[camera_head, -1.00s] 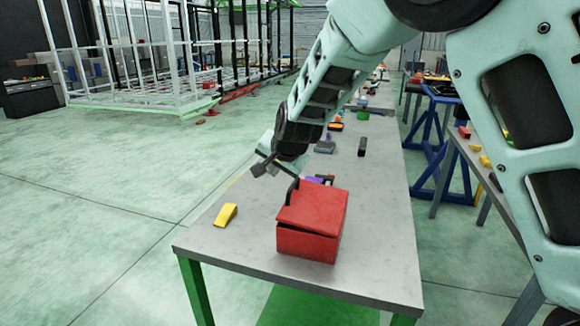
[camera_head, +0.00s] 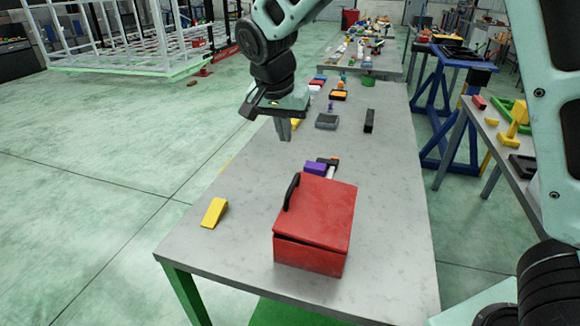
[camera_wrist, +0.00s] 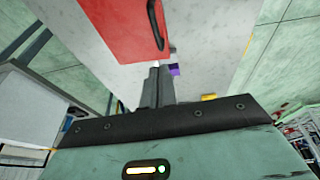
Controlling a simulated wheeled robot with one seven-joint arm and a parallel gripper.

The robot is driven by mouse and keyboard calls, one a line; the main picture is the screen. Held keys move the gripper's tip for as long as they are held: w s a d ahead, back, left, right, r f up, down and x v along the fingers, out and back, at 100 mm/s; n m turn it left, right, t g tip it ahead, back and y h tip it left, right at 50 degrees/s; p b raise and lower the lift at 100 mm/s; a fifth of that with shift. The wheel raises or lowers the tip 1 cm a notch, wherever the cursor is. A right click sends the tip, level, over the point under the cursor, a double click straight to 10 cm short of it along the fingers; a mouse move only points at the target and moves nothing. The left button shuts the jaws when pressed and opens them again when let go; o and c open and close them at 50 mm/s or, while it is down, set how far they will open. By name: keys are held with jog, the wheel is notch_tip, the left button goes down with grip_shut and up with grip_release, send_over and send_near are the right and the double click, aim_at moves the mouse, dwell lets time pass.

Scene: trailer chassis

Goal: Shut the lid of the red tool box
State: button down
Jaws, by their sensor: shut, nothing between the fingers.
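The red tool box (camera_head: 309,255) stands near the front end of the grey table (camera_head: 215,255). Its red lid (camera_head: 322,212) lies over the box, with a thin dark gap along the front edge; I cannot tell whether it is fully seated. A black handle (camera_head: 291,192) sits on the lid's left side. In the wrist view the lid (camera_wrist: 118,25) and its handle (camera_wrist: 155,22) show at the top. My gripper (camera_head: 284,135) is shut and empty, above the table beyond the box and apart from it. Its fingers also show in the wrist view (camera_wrist: 155,75).
A yellow wedge (camera_head: 214,213) lies left of the box. A purple object (camera_head: 315,167) lies just behind it. Farther back are a grey block (camera_head: 327,121) and a black block (camera_head: 369,121). Another table (camera_head: 500,150) stands to the right. The table's left side is mostly clear.

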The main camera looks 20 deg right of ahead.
aim_at(293, 182)
jog(key=p+x, duration=0.1)
jog(key=x, duration=0.3)
jog(key=p+x, duration=0.2)
jog(key=x, duration=0.3)
jog(key=s+p+x, duration=0.1)
jog(key=p+x, duration=0.1)
jog(key=x, duration=0.2)
jog(key=shift+a+f, duration=0.15)
jog(key=shift+f, duration=0.2)
jog(key=shift+f, duration=0.1)
jog(key=shift+w+a+f+b, duration=0.15)
jog(key=shift+a+f+b, duration=0.1)
jog(key=shift+f+b, duration=0.4)
jog(key=shift+w+a+f+b, duration=0.2)
jog(key=shift+a+f+b, duration=0.1)
jog(key=shift+f+b, duration=0.3)
jog(key=shift+r, duration=0.1)
jog(key=shift+s, duration=0.1)
